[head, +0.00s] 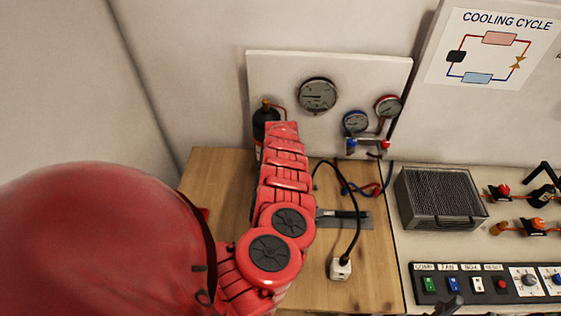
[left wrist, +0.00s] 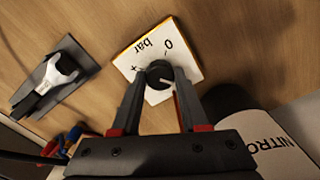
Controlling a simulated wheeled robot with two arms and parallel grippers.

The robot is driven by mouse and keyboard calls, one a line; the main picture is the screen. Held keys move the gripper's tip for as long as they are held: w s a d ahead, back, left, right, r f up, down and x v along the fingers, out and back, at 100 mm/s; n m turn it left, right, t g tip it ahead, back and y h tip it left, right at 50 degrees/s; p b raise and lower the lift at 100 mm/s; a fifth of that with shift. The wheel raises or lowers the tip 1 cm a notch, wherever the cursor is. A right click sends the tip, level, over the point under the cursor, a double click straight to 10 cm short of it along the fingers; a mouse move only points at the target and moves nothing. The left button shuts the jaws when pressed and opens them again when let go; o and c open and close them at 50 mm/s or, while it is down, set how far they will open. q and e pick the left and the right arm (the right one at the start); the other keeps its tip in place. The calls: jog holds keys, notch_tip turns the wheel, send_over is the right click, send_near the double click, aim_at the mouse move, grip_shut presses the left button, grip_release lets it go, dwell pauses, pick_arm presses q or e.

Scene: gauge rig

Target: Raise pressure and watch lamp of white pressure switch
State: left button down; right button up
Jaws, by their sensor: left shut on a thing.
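In the left wrist view my left gripper (left wrist: 160,82) is shut on a black knob (left wrist: 158,71). The knob sits on a white plate (left wrist: 186,52) marked "bar", "0", plus and minus. In the head view my red arm hides this gripper and the knob. A small white box (head: 340,268) on the wooden bench has a black cable running up from it; it looks like the white pressure switch. I cannot make out a lit lamp. A large dial gauge (head: 317,95) hangs on the white panel; its reading is too small to tell. My right gripper is not in view.
A black bottle (head: 265,118) stands by the panel; its "NITRO" label (left wrist: 292,142) shows in the wrist view. A grey plate (head: 358,222) with a dark part lies right of my arm. Further right are a grey finned box (head: 440,198) and a switch strip (head: 475,285).

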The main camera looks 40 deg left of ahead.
pick_arm(q)
jog(key=m, duration=0.2)
jog(key=m+p, duration=0.1)
jog(key=shift+r+m+p, duration=0.2)
jog(key=shift+m+p, duration=0.1)
jog(key=shift+m, duration=0.1)
jog(key=shift+f+m+p, duration=0.15)
jog(key=shift+m+p, duration=0.15)
jog(key=shift+m, duration=0.8)
jog(key=shift+a+f+m, duration=0.1)
jog(key=shift+m, duration=0.6)
jog(key=shift+m+b, duration=0.75)
jog(key=shift+m, duration=0.55)
jog(key=shift+c, duration=2.1)
grip_release()
jog(key=shift+r+b, duration=0.2)
jog(key=shift+b, duration=0.1)
